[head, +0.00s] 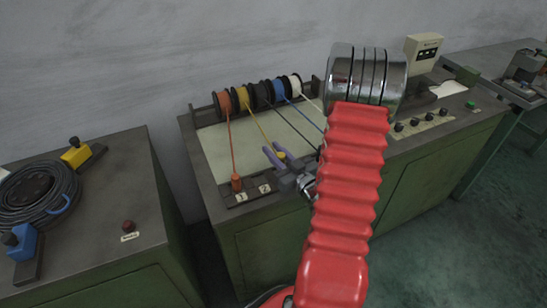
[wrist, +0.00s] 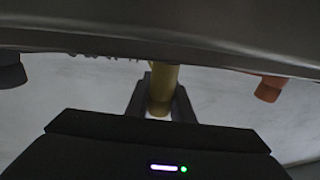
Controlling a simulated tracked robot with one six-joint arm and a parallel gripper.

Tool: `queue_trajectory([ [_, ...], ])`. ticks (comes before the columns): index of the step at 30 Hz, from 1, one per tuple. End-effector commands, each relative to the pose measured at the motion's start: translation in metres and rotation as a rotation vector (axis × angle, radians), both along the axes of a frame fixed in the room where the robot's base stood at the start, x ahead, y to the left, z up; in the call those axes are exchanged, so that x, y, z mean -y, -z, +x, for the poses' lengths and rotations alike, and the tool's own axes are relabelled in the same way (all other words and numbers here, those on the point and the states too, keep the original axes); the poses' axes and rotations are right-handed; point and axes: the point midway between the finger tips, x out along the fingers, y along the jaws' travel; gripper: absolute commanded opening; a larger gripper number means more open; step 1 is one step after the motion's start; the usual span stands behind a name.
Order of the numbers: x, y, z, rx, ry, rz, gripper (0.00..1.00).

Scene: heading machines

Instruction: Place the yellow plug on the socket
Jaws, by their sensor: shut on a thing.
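The yellow plug (head: 281,155) is between the jaws of my gripper (head: 276,156), above the pale panel of the middle bench. Its yellow wire runs back to the yellow spool (head: 241,98). In the wrist view the yellow plug (wrist: 161,88) stands between the two dark fingers, which are shut on it. The dark socket strip (head: 250,191), with white labels 1 and 2, lies at the bench's front edge. The orange plug (head: 236,183) stands upright on it by label 1. My gripper is right of the orange plug. My red arm hides the strip's right part.
Black, blue and white spools (head: 279,88) sit on the rack right of the yellow one, their wires crossing the panel. The orange spool (head: 222,104) is at its left end. A left bench (head: 120,190) holds a cable coil (head: 35,190). Knobs (head: 421,121) are at right.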

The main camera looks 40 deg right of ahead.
Motion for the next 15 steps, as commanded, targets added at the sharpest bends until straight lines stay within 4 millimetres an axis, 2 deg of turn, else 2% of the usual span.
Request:
queue_trajectory([
  [6, 0.0, 0.021, 0.0, 0.0, 0.0, 0.001, 0.0],
  [15, 0.0, 0.024, 0.0, 0.0, 0.001, -0.001, 0.0],
])
